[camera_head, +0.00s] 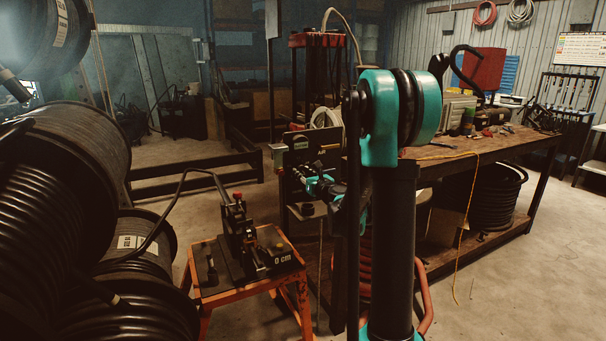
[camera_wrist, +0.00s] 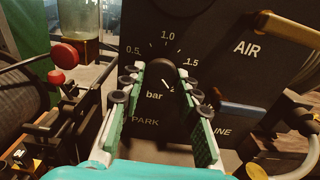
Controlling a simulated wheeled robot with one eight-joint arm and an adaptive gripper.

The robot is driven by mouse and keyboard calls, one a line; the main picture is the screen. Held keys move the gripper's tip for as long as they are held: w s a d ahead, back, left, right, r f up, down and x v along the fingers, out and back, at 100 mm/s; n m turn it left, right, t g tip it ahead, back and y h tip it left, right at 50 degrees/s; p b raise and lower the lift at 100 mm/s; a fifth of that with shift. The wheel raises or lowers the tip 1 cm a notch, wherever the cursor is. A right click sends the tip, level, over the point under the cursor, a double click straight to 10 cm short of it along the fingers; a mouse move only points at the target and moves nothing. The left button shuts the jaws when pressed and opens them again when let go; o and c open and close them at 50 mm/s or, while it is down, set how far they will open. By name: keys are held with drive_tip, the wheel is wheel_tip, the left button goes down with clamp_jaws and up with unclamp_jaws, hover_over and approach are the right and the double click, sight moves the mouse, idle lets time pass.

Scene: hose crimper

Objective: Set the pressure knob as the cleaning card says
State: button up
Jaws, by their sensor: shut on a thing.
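The pressure knob (camera_wrist: 160,78) is dark and round, on a dark control panel (camera_wrist: 225,75) marked bar, 0.5, 1.0, 1.5, AIR, PARK and LINE. My gripper (camera_wrist: 163,84) has its green-padded fingers on both sides of the knob, shut on it. A small white mark shows on the lower right of the knob face, but I cannot read its setting surely. In the head view the panel (camera_head: 300,153) stands beyond my arm, with my gripper (camera_head: 322,186) at its front; the knob is hidden there. No readable cleaning card shows.
In the wrist view a jar with yellowish liquid (camera_wrist: 86,22) and a red round knob (camera_wrist: 65,54) sit left of the panel. A yellow handle (camera_wrist: 287,27) and a blue lever (camera_wrist: 243,113) lie right. An orange stand (camera_head: 215,293) and workbench (camera_head: 470,155) flank my arm.

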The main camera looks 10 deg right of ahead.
idle(0.3)
drive_tip(key=o, duration=1.1)
drive_tip(key=shift+o, duration=0.2)
drive_tip(key=v, duration=1.2)
drive_tip(key=s+a+f+n+g+y, duration=0.2)
drive_tip(key=s+a+f+n+g, duration=0.45)
drive_tip(key=n, duration=0.55)
drive_tip(key=s+f+n+g+h, duration=0.3)
drive_tip(key=s+f+n, duration=0.7)
drive_tip(key=s+n, duration=0.4)
drive_tip(key=shift+s+d+f+g+h, duration=0.2)
drive_tip(key=shift+s+g+h, duration=0.3)
drive_tip(key=shift+s, duration=0.45)
drive_tip(key=s+d+f+n+h, duration=0.1)
drive_tip(key=s+d+n, duration=0.1)
drive_tip(key=s+d+f+n+g+h, duration=0.1)
drive_tip(key=s+d+n, duration=0.1)
drive_tip(key=s, duration=0.1)
drive_tip(key=s+d+f+n+g+h, duration=0.1)
drive_tip(key=s+d+f+n, duration=0.1)
drive_tip(key=s, duration=0.1)
drive_tip(key=shift+d+n+g+h, duration=0.25)
drive_tip(key=shift+n+h, duration=0.05)
drive_tip(key=shift+c, duration=0.2)
